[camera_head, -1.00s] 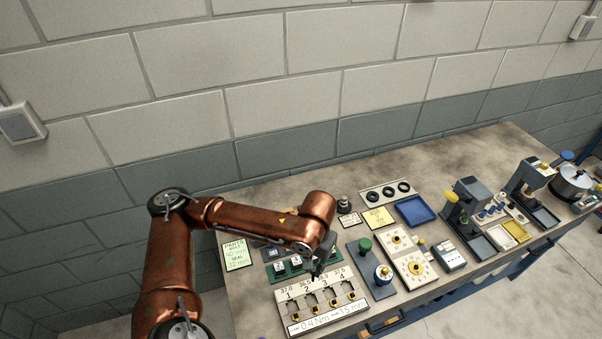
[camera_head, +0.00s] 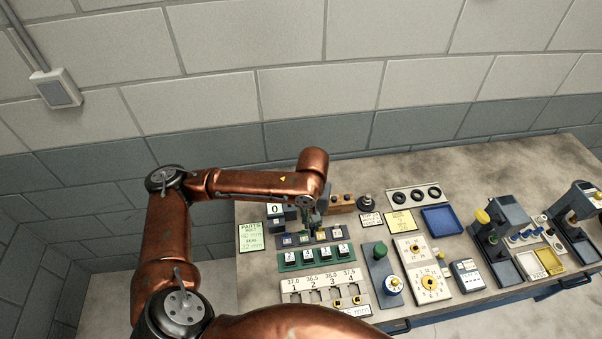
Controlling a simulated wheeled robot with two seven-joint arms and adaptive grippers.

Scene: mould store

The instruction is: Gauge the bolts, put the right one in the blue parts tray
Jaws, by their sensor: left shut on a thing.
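My left gripper (camera_head: 312,227) points down over a dark strip with several small coloured squares (camera_head: 289,241), behind the green rack. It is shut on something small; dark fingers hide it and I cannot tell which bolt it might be. A grey device showing "0" (camera_head: 275,210) stands just left of the gripper. A brown block with small dark tops (camera_head: 342,203) is behind it on the right. The blue tray (camera_head: 441,221) lies farther right and looks empty. The "PARTS" card (camera_head: 251,236) reads bolt 40 mm, seal 12 mm. My right gripper is not in view.
A green rack (camera_head: 316,266) holds several white numbered blocks. In front is a cream board marked 1 to 4 (camera_head: 313,283), partly hidden by my arm. A green-knobbed stand (camera_head: 380,275), dial board (camera_head: 409,255) and presses (camera_head: 497,240) stand right. Bare bench lies behind.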

